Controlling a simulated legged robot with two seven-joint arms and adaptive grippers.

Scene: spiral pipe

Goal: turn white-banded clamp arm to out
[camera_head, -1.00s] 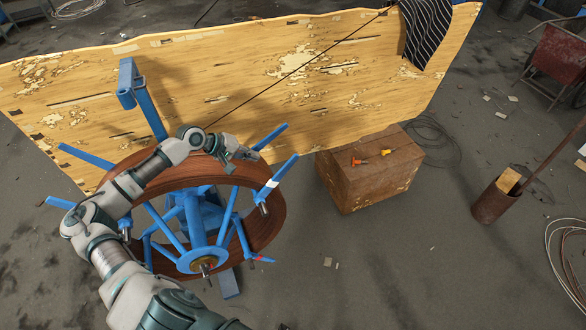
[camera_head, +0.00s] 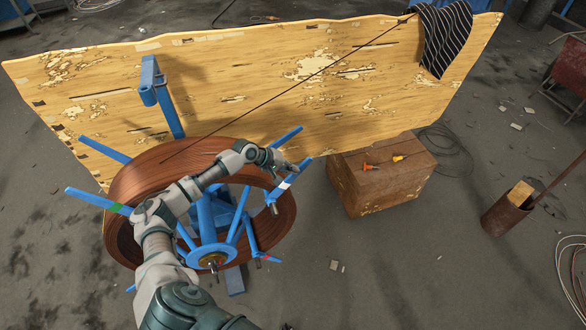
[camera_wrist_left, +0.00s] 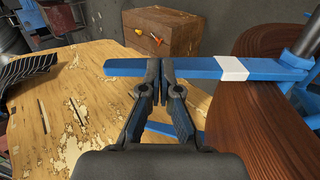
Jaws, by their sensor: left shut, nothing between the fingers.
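The white-banded clamp arm (camera_head: 300,170) is a blue bar on the right side of the coil wheel, its free end sticking out past the rim. In the left wrist view the white band (camera_wrist_left: 232,68) lies beside the brown coil (camera_wrist_left: 250,110), and the bar's free end reaches left. My left gripper (camera_head: 294,168) is at this bar. In the wrist view its fingertips (camera_wrist_left: 159,66) are shut together, empty, and overlap the bar's outer part; I cannot tell whether they touch it. My right gripper is not in view.
The brown coil (camera_head: 140,180) sits on a blue frame with other clamp arms, one green-banded (camera_head: 118,207). A yellow worn board (camera_head: 250,80) stands behind.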

